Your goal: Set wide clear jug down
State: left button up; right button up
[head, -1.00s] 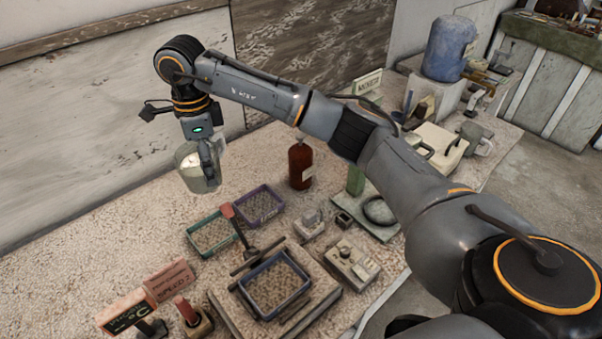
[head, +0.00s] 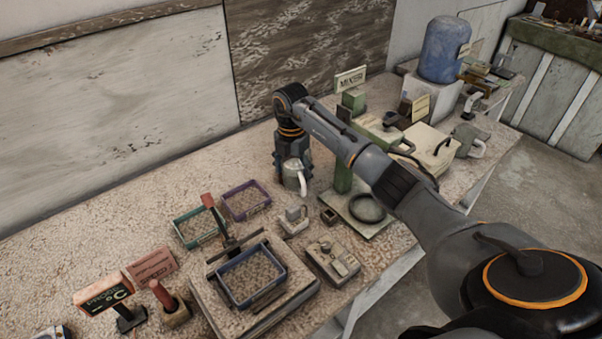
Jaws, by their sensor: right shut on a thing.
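The wide clear jug (head: 294,178) is in the middle of the head view, upright, with its pale handle at the right. My right gripper (head: 291,160) is above and behind it, shut on it; the fingertips are partly hidden. The jug's base is low over the speckled bench top (head: 120,215); I cannot tell whether it touches. My left gripper is out of view.
A purple-rimmed tray (head: 246,213) and a green-rimmed tray (head: 184,242) lie left of the jug. A blue tray (head: 232,300) and small grey device (head: 292,223) are nearer. A green stand (head: 343,178) is close at right. Bench at far left is clear.

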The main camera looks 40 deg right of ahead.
aim_at(295, 186)
jog(key=shift+d, duration=0.1)
jog(key=shift+w+d+f, duration=0.1)
jog(key=shift+d, duration=0.2)
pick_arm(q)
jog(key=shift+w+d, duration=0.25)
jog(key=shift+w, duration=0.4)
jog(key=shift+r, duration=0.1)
pick_arm(e)
jog(key=shift+a+r, duration=0.1)
jog(key=shift+r, duration=0.1)
jog(key=shift+f+b, duration=1.4)
jog(key=shift+f, duration=1.55)
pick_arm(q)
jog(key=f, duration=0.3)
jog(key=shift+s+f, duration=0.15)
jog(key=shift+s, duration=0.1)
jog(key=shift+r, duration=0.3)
pick_arm(e)
jog(key=shift+r, duration=0.1)
